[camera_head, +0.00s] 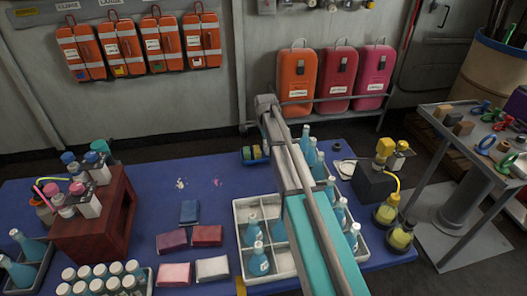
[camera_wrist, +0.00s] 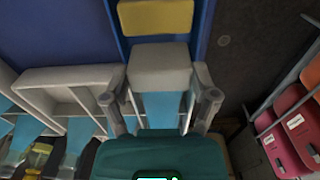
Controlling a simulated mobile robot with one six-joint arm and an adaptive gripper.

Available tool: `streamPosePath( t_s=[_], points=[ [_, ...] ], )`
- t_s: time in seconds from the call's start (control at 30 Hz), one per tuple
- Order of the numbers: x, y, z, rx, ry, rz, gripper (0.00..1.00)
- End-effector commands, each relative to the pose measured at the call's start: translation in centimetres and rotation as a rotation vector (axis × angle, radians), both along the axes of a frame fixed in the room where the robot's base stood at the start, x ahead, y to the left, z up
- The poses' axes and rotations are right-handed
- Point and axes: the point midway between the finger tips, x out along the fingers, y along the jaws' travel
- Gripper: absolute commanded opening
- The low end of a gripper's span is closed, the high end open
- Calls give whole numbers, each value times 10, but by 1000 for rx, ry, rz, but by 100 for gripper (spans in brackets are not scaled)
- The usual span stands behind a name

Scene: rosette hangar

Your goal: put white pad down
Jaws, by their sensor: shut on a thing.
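My gripper (camera_wrist: 160,82) is shut on a white pad (camera_wrist: 158,66), which sits between its two fingers in the wrist view. The held pad is over a narrow blue tray (camera_wrist: 201,28), in line with a yellow pad (camera_wrist: 155,17) in that tray. I cannot tell whether the held pad touches the tray. In the head view the small blue tray (camera_head: 255,161) stands on the blue table left of my arm, with yellow and green pads in it. The held pad and fingertips are not clearly visible there.
A white divided crate (camera_head: 240,232) with blue bottles stands under and beside my arm. Its edge also shows in the wrist view (camera_wrist: 70,74). A brown rack (camera_head: 118,215) with bottles is at left. Another white pad (camera_head: 212,268) lies on the blue table (camera_head: 150,195).

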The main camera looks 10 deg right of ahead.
Motion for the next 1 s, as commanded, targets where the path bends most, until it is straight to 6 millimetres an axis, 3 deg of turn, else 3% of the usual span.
streamPosePath(
  t_s=[0.03, 0.2, 0.8, 0.83, 0.93, 1.0],
  points=[
    [0, 0, -10, 0, 0, 0, 38],
    [0, 0, -20, 0, 0, 0, 38],
    [0, 0, -25, 0, 0, 1, 38],
    [0, 0, -24, 0, 0, 1, 80],
    [0, 1, -24, 0, 0, 1, 99],
    [0, 1, -24, 0, 0, 1, 100]
  ],
)
